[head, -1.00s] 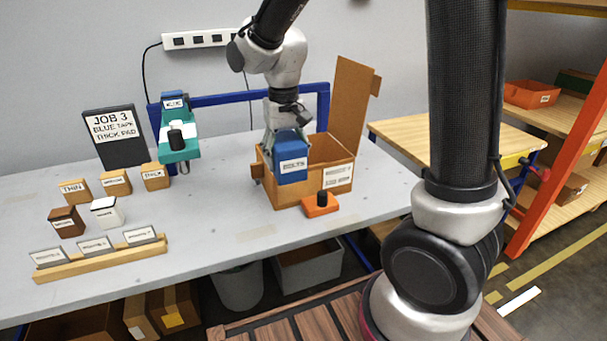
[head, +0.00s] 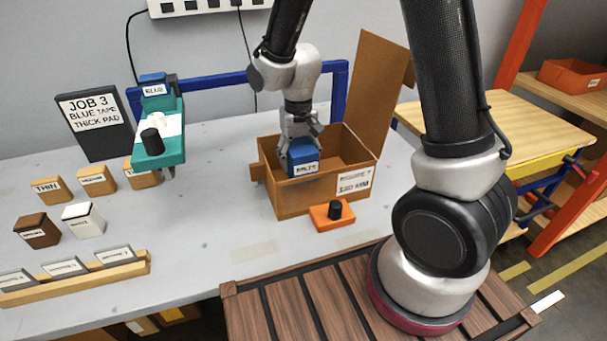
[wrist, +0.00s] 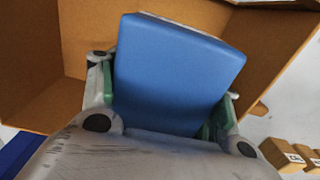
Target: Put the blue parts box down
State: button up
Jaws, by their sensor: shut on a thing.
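The blue parts box (head: 303,158), with a white label reading BOLTS, is in my gripper (head: 301,140). In the head view it sits at the near side of the open cardboard box (head: 290,204), with its lower part at or inside the opening. I cannot tell whether it touches the cardboard floor. In the wrist view the blue box (wrist: 175,75) fills the middle, held between the two green-padded fingers (wrist: 165,115).
An orange block with a black knob (head: 332,214) stands just in front of the cardboard box. The raised cardboard flap (head: 373,95) is at its right. The teal plotter part (head: 160,145), small labelled blocks and a sign (head: 92,120) stand left. Bare table lies between.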

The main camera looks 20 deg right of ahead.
aim_at(299, 144)
jog(key=shift+f, duration=2.85)
jog(key=o, duration=1.2)
jog(key=shift+f, duration=0.1)
notch_tip(299, 144, up, 12)
jog(key=shift+r, duration=0.15)
jog(key=shift+s, duration=0.15)
